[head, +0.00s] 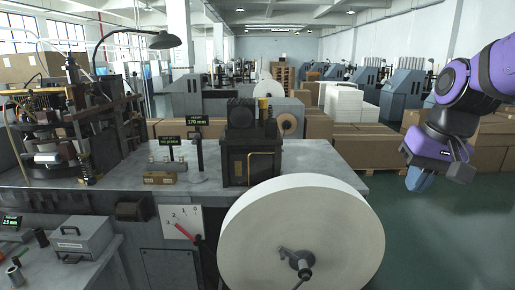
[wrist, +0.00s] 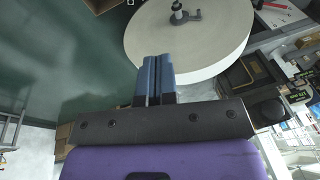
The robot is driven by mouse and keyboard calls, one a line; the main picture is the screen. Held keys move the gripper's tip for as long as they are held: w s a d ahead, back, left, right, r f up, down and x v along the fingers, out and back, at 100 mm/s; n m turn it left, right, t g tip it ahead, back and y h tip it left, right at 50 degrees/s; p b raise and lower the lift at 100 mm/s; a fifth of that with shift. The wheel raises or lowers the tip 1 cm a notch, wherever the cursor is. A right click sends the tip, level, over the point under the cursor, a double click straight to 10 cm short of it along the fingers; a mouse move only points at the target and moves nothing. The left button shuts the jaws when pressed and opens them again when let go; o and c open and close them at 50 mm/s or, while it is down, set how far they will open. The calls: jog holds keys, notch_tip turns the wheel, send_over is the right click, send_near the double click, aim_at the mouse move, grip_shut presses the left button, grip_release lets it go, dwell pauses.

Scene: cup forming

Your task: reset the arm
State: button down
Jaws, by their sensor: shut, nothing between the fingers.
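My purple arm comes in at the right of the head view, with my gripper (head: 419,181) at its end, pointing down over open floor to the right of the machine. In the wrist view the two blue fingers of my gripper (wrist: 154,78) lie side by side, closed together, with nothing between them. The gripper touches nothing.
A large white paper roll (head: 330,225) with a hub and crank stands in front of the grey machine table (head: 335,172). It also shows in the wrist view (wrist: 215,45). A metal box (head: 80,238) sits at lower left. Cardboard boxes (head: 365,145) stand behind. Green floor at right is clear.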

jog(key=s+r+n+t+h, duration=0.1)
jog(key=s+r+t, duration=0.1)
jog(key=s, duration=1.1)
jog(key=shift+d+r+n+t, duration=0.25)
jog(key=shift+d+n+t, duration=0.15)
jog(key=shift+t, duration=0.1)
